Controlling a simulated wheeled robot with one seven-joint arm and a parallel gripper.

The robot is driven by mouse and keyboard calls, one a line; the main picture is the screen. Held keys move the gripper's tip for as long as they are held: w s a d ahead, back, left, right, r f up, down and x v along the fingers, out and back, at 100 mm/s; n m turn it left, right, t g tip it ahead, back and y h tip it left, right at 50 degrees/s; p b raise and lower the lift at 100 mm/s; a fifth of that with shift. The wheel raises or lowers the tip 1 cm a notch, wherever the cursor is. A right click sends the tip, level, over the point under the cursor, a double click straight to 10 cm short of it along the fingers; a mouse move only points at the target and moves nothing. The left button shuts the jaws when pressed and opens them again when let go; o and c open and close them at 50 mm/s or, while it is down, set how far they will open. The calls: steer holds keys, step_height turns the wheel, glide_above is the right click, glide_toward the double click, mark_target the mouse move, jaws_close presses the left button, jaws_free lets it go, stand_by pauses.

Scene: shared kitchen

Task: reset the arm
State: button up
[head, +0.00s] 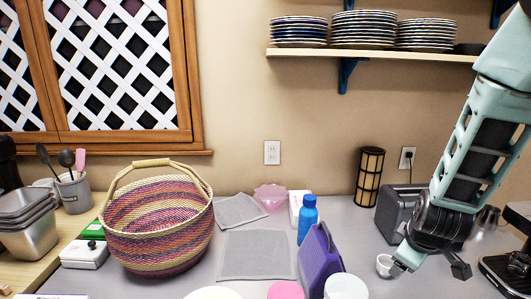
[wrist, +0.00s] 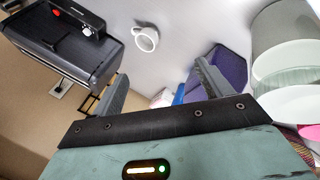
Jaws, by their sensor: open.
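My gripper (head: 401,268) is at the right of the head view, low over the counter, with the arm coming down from the upper right. In the wrist view my gripper (wrist: 160,82) has its two fingers spread wide apart, and nothing is between them. A small white mug (head: 384,265) is close to the gripper in the head view. In the wrist view the mug (wrist: 146,39) lies beyond the fingertips, apart from them. The fingers are hard to make out in the head view.
A dark toaster (head: 393,213) stands behind the arm. A purple holder (head: 318,262), blue bottle (head: 307,220) and white tub (head: 345,287) stand left of the gripper. A woven basket (head: 158,225) is farther left. A plate shelf (head: 370,55) hangs above. Grey cloths (head: 257,256) lie mid-counter.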

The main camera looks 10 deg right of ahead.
steer(key=s+a+r+m+g+y, duration=0.3)
steer(key=s+a+r+m, duration=0.3)
steer(key=s+m, duration=0.15)
steer(key=s+a+f+n+g+b, duration=0.1)
steer(key=s+a+f+n+b, duration=0.3)
steer(key=s+a+f+b, duration=0.3)
steer(key=s+a+f+n+g+b, duration=0.1)
steer(key=s+a+f+n+b, duration=0.3)
steer(key=a+f+b, duration=0.6)
steer(key=s+b, duration=0.2)
steer(key=shift+s+a+g, duration=0.3)
steer(key=shift+s+a, duration=0.05)
steer(key=shift+a, duration=0.05)
steer(key=shift+s+r, duration=0.1)
steer(key=shift+r, duration=0.05)
steer(key=shift+c, duration=0.4)
